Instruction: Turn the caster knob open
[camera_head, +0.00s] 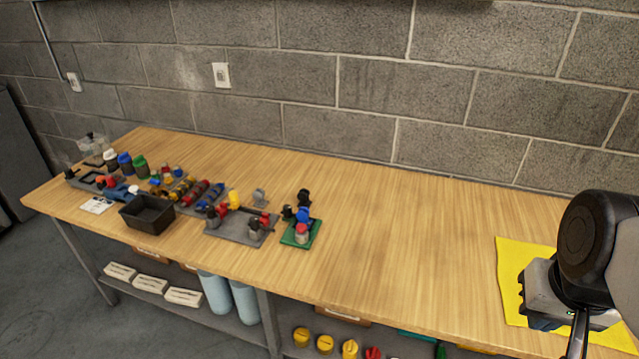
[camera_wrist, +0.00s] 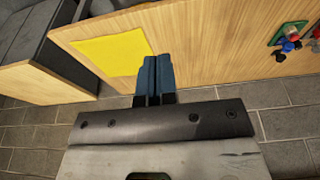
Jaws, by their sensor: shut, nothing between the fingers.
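No part can be told for sure as the caster knob; the knobs are small. A green pad (camera_head: 288,241) carries a red-and-white knob (camera_head: 302,232), a blue knob (camera_head: 302,215) and black parts. A grey pad (camera_head: 217,231) left of it holds black, red and yellow pieces. In the wrist view the green pad (camera_wrist: 291,30) with its red and blue knobs shows at the top right. My gripper (camera_wrist: 153,59) is shut and empty, its blue-grey fingers together above the table by the yellow mat (camera_wrist: 100,54). In the head view my wrist covers part of the yellow mat (camera_head: 510,262).
A black bin (camera_head: 148,224) stands left of the grey pad, with several coloured parts and bottles behind and left of it. The table (camera_head: 405,235) is clear between green pad and yellow mat. A block wall (camera_head: 370,80) runs behind. Shelves below hold blue cylinders (camera_head: 215,293).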

